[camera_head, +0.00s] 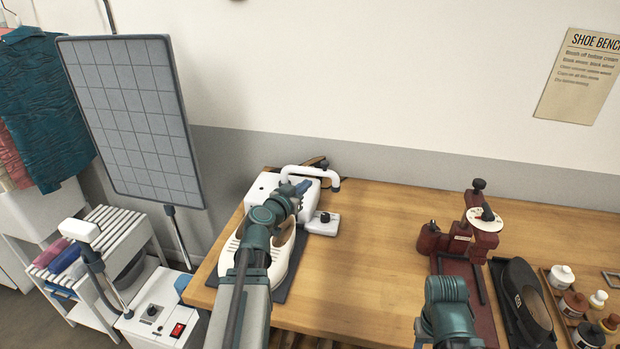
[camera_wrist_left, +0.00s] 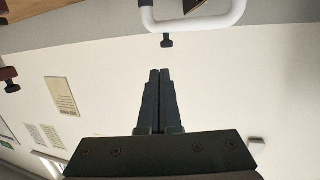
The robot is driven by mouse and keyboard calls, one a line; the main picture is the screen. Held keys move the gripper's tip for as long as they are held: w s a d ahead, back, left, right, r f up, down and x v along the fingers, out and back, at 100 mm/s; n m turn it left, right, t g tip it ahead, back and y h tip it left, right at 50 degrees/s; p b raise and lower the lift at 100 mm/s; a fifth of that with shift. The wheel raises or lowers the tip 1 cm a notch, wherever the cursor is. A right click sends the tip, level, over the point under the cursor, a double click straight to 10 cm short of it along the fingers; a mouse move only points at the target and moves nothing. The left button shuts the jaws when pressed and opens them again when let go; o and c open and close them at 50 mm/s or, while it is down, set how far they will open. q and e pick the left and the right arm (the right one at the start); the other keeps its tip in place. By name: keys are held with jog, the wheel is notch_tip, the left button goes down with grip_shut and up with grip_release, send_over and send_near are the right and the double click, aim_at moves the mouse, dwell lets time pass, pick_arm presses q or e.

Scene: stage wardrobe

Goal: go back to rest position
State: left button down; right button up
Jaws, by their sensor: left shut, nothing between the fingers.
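My left gripper (camera_head: 302,187) is shut and empty, over the white machine (camera_head: 262,190) at the back left of the wooden bench. In the left wrist view my left gripper (camera_wrist_left: 160,75) shows its two dark fingers together against the plain wall. The white tube handle (camera_wrist_left: 235,15) of the machine and its dark knob lie beyond the fingertips there. My left forearm hides part of the machine. My right arm shows only as a teal link at the bottom of the head view; its gripper does not show.
A dark red press (camera_head: 430,240), a black shoe (camera_head: 528,300) and a tray of small bottles (camera_head: 562,318) stand on the right. The bench middle (camera_head: 375,240) is clear. A gridded panel (camera_head: 135,115) and a slatted rack (camera_head: 108,225) stand left of the bench.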

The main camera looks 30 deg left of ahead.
pick_arm(q)
jog(key=shift+s, duration=0.25)
